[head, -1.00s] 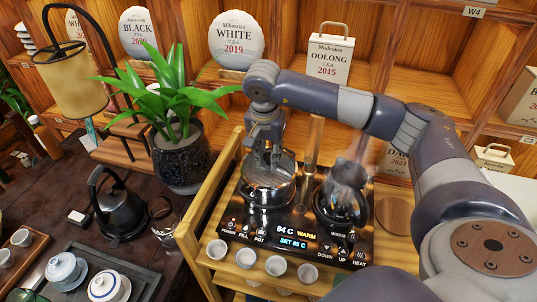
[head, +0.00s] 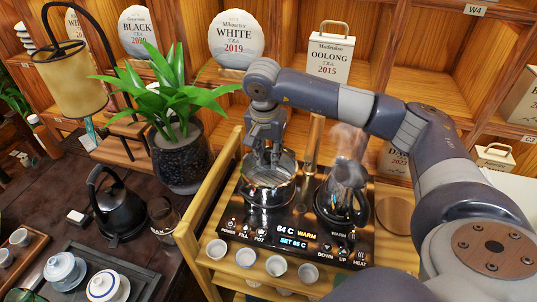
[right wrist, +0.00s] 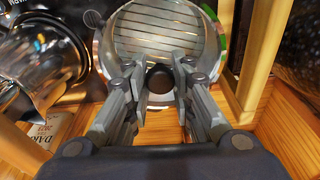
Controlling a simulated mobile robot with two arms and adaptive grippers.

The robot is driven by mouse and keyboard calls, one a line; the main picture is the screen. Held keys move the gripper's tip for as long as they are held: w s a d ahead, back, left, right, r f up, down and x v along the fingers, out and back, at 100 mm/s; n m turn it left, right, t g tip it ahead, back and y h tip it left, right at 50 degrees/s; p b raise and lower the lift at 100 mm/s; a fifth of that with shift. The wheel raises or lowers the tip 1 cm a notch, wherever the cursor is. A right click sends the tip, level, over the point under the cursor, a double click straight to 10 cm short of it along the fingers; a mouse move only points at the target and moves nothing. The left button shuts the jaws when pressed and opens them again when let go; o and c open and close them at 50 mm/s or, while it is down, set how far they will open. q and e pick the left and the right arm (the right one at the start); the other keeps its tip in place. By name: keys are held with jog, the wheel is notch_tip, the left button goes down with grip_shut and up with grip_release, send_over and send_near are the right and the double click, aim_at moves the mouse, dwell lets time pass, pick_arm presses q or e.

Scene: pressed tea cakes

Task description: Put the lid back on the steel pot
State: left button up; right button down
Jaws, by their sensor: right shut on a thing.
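The steel pot (head: 268,194) stands on the left side of the black heating panel in the head view. Its lid (head: 284,167) is a shiny disc right above the pot's mouth. In the right wrist view the lid (right wrist: 165,32) shows striped reflections, and its round black knob (right wrist: 160,79) sits between the fingers. My right gripper (head: 268,160) points down over the pot, shut on the lid's knob; it also shows in the right wrist view (right wrist: 158,85). I cannot tell whether the lid touches the pot's rim all round. My left gripper is not in view.
A glass-like kettle (head: 343,192) stands close right of the pot, with steam above it. Several small white cups (head: 246,258) line the front of the wooden stand. A potted plant (head: 180,155) is to the left. Shelves with tea packages (head: 330,52) stand behind.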

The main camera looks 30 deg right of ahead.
jog(key=shift+f+b, duration=0.15)
jog(key=shift+b, duration=0.25)
dwell(1.0)
dwell(0.4)
jog(key=c, duration=0.8)
grip_release()
jog(key=shift+r+p, duration=2.15)
jog(key=shift+r, duration=1.4)
grip_shut()
